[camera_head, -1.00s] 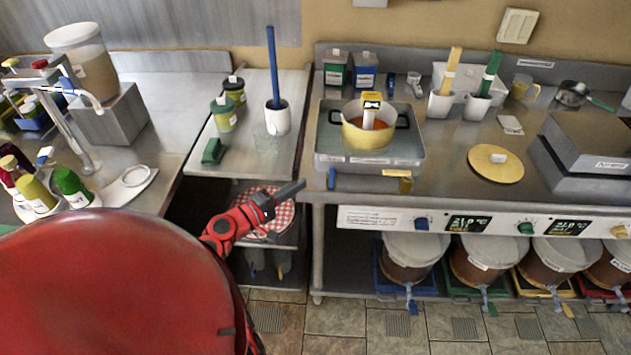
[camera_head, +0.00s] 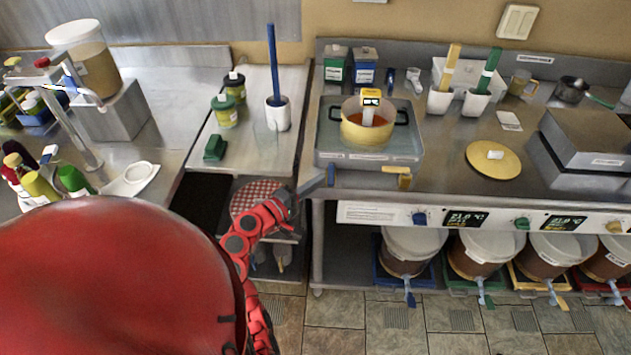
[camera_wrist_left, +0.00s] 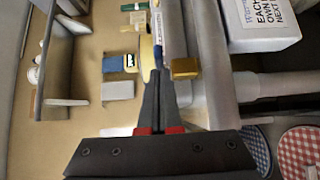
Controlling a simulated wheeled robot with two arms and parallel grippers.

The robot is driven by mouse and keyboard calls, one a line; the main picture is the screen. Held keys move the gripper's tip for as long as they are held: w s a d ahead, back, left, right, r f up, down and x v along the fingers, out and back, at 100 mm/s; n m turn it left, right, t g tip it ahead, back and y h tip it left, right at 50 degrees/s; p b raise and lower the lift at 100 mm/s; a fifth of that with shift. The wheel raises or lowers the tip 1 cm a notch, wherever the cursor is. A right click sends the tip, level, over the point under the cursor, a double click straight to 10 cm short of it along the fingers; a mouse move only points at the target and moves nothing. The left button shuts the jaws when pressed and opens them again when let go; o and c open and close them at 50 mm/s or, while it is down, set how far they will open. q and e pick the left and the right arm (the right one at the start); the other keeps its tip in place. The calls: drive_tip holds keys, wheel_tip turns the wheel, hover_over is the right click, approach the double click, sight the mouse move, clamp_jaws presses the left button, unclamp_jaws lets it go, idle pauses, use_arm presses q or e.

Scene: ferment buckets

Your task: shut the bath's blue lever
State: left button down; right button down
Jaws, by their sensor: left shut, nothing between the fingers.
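The bath (camera_head: 325,150) is a steel tub on the counter, with a yellow pot (camera_head: 352,135) standing in it. Its blue lever (camera_head: 331,176) is at the front left corner and hangs down at the counter's front edge. My right gripper is not in view.
A control panel (camera_head: 375,215) with knobs runs below the counter edge, above several lidded buckets (camera_head: 411,250). A side table (camera_head: 262,155) holds a white cup (camera_head: 278,115) and green jars. A gap separates it from the bath's counter.

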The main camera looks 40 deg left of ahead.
sight(330, 186)
use_arm(q)
drive_tip(key=shift+d+n+y, duration=0.4)
drive_tip(key=shift+n+y, duration=0.1)
drive_tip(key=shift+y, duration=0.3)
drive_tip(key=d+n+y, duration=0.1)
drive_tip(key=y, duration=0.1)
drive_tip(key=d+n+y+p, duration=0.1)
drive_tip(key=y, duration=0.1)
drive_tip(key=d+n+y, duration=0.1)
drive_tip(key=y, duration=0.1)
drive_tip(key=shift+w+r+n+p, duration=0.1)
drive_tip(key=shift+w+n+p, duration=0.2)
drive_tip(key=shift+w+n, duration=0.1)
drive_tip(key=shift+w+d+n+g+y+b, duration=0.6)
drive_tip(key=shift+w+n+g+y+b, duration=0.75)
drive_tip(key=shift+y, duration=0.5)
drive_tip(key=shift+w+d+n+g+y+b, duration=0.6)
drive_tip(key=shift+w+n+g+y+b, duration=0.5)
drive_tip(key=shift+n+y, duration=0.65)
drive_tip(key=shift+w+d+n+g+y+b, duration=0.6)
drive_tip(key=shift+w+n+g+y+b, duration=0.55)
drive_tip(key=shift+y, duration=0.85)
drive_tip(key=shift+s, duration=0.25)
drive_tip(key=shift+r, duration=0.2)
